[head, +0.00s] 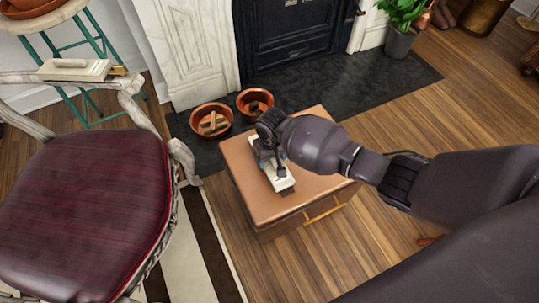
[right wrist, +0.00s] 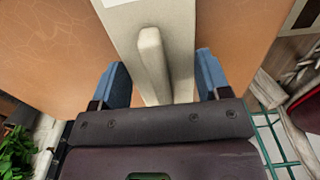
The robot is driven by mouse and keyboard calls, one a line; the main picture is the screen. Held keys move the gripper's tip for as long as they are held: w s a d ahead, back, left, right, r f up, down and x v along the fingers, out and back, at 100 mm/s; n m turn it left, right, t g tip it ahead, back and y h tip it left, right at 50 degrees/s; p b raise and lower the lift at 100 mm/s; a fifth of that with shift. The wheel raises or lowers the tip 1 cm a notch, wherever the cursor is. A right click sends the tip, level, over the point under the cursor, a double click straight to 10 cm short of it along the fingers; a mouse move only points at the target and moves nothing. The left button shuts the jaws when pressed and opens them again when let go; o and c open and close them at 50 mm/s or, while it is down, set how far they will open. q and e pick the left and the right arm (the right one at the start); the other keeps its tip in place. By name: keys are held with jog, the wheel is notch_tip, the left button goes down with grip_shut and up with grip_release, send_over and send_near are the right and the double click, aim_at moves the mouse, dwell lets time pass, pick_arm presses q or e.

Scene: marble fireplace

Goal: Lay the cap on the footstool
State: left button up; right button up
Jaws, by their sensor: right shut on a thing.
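My right gripper (head: 268,156) is over the tan leather-topped footstool (head: 318,182). It is shut on a long cream block (head: 286,184) with a raised bar handle along its top. No object clearly looks like a cap apart from this block. A similar cream block (head: 75,69) lies at the chair's arm. My left gripper is not in view.
A wooden armchair with a dark red seat (head: 85,205) stands at left. A teal-legged stool (head: 90,40) is at the upper left. Bare wood floor lies right of the footstool.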

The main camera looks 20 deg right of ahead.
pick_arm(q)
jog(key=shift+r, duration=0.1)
pick_arm(e)
jog(key=shift+w+r, duration=0.1)
jog(key=shift+r, duration=0.1)
jog(key=shift+f, duration=0.25)
jog(key=o, duration=0.9)
jog(key=shift+r, duration=0.1)
pick_arm(q)
jog(key=p, duration=0.2)
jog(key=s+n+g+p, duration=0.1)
jog(key=p, duration=0.2)
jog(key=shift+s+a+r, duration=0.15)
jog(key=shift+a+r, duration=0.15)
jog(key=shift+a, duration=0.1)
pick_arm(e)
notch_tip(320, 180, up, 12)
jog(key=shift+r, duration=0.1)
